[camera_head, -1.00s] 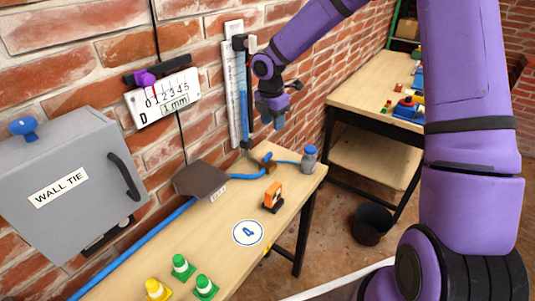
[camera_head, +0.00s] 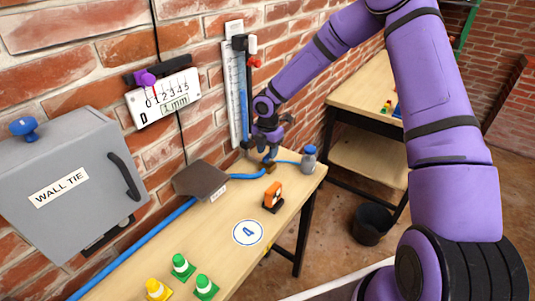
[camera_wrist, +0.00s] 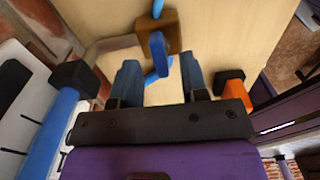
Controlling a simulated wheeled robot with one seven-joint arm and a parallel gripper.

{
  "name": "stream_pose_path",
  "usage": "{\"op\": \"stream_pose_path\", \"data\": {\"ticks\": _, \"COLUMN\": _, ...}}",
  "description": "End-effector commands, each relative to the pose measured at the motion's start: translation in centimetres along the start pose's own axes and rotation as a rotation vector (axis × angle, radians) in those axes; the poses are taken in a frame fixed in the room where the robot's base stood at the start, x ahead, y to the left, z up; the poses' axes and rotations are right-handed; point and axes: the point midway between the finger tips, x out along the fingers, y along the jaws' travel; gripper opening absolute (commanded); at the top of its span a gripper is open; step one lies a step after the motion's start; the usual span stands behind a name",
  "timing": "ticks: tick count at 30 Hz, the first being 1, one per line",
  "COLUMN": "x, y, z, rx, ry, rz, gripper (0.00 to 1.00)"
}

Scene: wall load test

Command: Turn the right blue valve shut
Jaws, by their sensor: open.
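The right blue valve is a brass-brown block with a blue handle, in line with the blue hose near the table's far end. In the wrist view its blue handle (camera_wrist: 157,46) stands between and just beyond my fingertips. Its brown block (camera_wrist: 172,32) lies behind the handle. In the head view the block (camera_head: 269,168) shows just below my gripper (camera_head: 269,157), and the handle is mostly hidden by the fingers. My gripper is open, pointing down, with one finger on each side of the handle; I cannot tell whether either touches it.
A grey bottle with a blue cap (camera_head: 309,159) stands close right of the valve. An orange-black device (camera_head: 272,197) sits nearer. The blue hose (camera_head: 247,177) runs left past a brown box (camera_head: 201,180). A wall scale (camera_head: 236,95) with a blue tube rises close behind my gripper.

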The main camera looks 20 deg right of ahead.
Motion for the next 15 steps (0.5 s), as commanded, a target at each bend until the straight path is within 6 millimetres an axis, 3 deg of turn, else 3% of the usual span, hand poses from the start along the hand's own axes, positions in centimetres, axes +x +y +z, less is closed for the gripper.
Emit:
{"op": "stream_pose_path", "data": {"ticks": 6, "x": 1.5, "y": 0.0, "z": 0.0, "rx": 0.001, "ry": 0.0, "rz": 0.001, "gripper": 0.4}}
{"op": "stream_pose_path", "data": {"ticks": 15, "x": 1.6, "y": 0.0, "z": 0.0, "rx": 0.0, "ry": 0.0, "rz": 0.001, "gripper": 0.38}}
